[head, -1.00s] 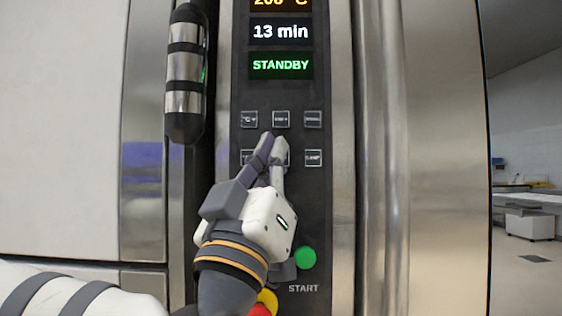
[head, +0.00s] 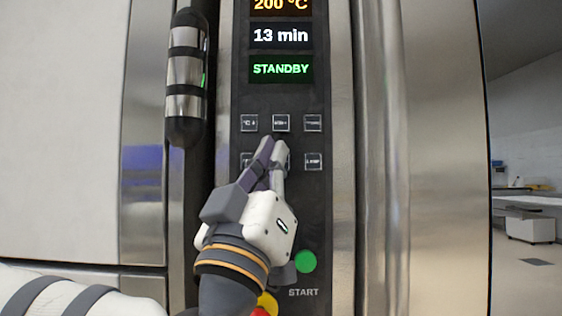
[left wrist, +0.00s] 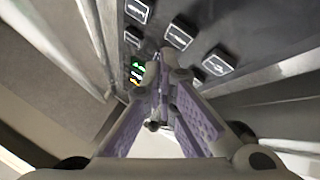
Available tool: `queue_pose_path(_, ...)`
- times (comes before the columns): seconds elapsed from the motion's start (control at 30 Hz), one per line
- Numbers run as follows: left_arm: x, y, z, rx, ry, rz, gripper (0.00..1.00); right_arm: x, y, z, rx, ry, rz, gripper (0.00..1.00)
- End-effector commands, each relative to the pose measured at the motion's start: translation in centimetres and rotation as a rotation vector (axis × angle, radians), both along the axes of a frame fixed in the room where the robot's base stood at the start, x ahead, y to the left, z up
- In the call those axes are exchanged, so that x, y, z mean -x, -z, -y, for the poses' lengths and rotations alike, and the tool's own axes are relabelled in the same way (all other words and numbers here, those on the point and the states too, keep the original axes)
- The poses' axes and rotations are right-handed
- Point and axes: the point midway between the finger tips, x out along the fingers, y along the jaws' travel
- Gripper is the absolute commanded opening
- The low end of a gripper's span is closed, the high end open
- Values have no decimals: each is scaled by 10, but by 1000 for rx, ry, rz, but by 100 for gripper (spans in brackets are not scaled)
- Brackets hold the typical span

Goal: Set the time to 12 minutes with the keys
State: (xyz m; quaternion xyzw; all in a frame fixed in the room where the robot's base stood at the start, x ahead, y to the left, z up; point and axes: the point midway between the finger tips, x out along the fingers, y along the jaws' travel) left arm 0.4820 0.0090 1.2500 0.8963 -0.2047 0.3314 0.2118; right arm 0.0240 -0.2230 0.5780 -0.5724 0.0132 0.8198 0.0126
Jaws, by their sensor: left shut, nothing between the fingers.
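The oven panel's time display (head: 281,35) reads 13 min in white. Below it are two rows of small square keys. The top row shows a left key (head: 249,123), a middle key (head: 281,123) and a right key (head: 313,123); their labels are too small to read surely. My left gripper (head: 272,143) is shut and empty, its fingertips over the lower middle key, which is mostly hidden. I cannot tell whether they touch it. The left wrist view shows the shut fingers close to several dark keys (left wrist: 180,35). My right gripper is not in view.
The temperature display (head: 281,5) reads 200 °C and the status display (head: 281,69) reads STANDBY. A green START button (head: 306,262) sits below the keys. A dark handle with metal bands (head: 185,75) stands left of the panel, and a metal vertical bar (head: 380,160) right of it.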

Motion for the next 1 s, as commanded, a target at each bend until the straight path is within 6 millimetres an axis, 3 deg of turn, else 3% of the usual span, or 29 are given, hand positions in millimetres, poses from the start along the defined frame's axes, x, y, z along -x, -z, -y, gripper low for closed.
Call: queue_pose_path(1.0, -9, 0, 0, 0, 0, 0, 0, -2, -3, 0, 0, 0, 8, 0)
